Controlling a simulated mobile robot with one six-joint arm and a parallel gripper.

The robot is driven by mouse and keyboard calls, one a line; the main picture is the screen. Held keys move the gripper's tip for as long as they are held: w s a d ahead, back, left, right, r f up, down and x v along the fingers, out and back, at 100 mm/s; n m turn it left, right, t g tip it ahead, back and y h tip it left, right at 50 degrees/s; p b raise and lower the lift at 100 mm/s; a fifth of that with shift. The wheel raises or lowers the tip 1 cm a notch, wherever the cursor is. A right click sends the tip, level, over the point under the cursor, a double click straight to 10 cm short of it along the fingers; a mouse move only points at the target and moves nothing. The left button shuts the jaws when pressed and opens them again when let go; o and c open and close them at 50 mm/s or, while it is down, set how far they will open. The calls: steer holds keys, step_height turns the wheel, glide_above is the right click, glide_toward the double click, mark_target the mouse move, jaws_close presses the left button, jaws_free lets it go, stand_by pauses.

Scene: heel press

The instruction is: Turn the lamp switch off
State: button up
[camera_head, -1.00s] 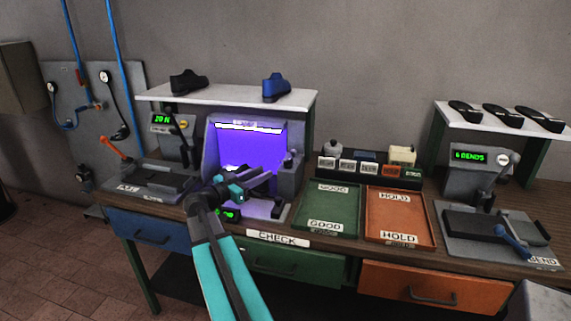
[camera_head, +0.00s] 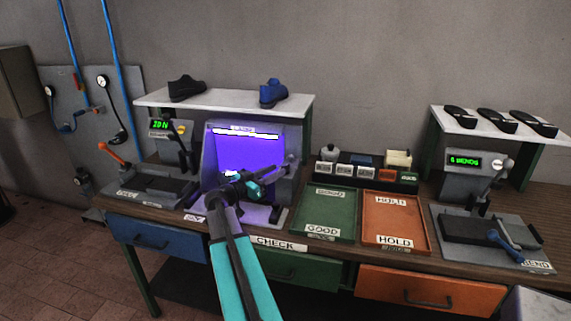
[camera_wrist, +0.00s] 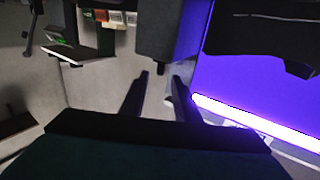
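The lamp booth (camera_head: 211,150) glows purple at the left middle of the bench, with a bright tube along its top, so the lamp is lit. A small dark knob, seemingly the lamp switch (camera_head: 291,157), is on the booth's grey right-hand side. My gripper (camera_head: 279,168) is in front of the booth's right part, pointing toward that side. In the wrist view my gripper (camera_wrist: 162,76) shows two dark fingers apart with nothing held between them. The grey housing (camera_wrist: 166,35) is just beyond the fingertips. I cannot tell whether a finger touches the switch.
A green GOOD tray (camera_head: 324,218) and an orange HOLD tray (camera_head: 396,222) lie right of the booth. Small labelled blocks (camera_head: 366,170) stand behind them. A press (camera_head: 150,184) is at left and a bend tester (camera_head: 490,230) at right. Shoes stand on the shelf (camera_head: 225,104) above.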

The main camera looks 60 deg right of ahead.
mark_target(286, 166)
steer(key=shift+p+x, duration=0.95)
steer(key=shift+x, duration=2.2)
jaws_close()
